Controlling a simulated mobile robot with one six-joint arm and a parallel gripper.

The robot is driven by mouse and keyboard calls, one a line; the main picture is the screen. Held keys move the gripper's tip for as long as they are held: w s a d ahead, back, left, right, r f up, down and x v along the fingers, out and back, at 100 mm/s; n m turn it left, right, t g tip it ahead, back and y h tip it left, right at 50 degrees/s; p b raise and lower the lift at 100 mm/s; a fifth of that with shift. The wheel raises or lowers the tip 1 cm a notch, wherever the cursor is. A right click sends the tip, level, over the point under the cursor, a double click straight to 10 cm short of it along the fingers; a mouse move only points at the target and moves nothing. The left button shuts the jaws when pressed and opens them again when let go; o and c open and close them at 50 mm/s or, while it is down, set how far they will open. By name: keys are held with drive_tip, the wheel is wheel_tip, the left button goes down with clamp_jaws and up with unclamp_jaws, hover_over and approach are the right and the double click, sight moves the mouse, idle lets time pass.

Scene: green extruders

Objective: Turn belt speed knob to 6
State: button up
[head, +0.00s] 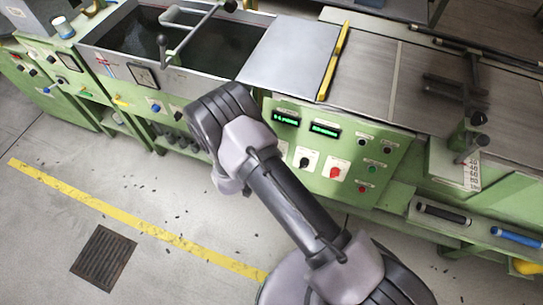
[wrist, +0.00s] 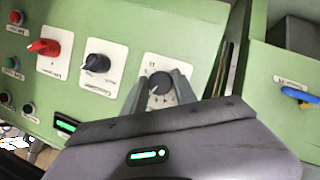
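In the wrist view a black dial knob (wrist: 160,83) on a white scale plate sits between the two fingers of my gripper (wrist: 161,85). The fingers are apart, one on each side of the knob; whether they touch it I cannot tell. The plate's lettering is too small to read, and the gripper body hides its lower part. A second black knob (wrist: 97,62) and a red knob (wrist: 43,46) sit to its left on the same green panel. In the head view the second black knob (head: 304,162) and the red knob (head: 335,172) show, while my arm hides the gripped-side knob and my fingers.
Two green-lit displays (head: 325,130) sit above the knobs on the green machine front (head: 375,145). Small push buttons (head: 372,162) lie right of the red knob. A blue handle (wrist: 300,95) is on the neighbouring green box. The floor in front is open, with a drain grate (head: 103,257).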

drive_tip(key=o, duration=0.4)
drive_tip(key=p+v, duration=0.5)
drive_tip(key=v, duration=1.2)
drive_tip(key=shift+s+a+r, duration=0.1)
drive_tip(key=shift+r, duration=0.05)
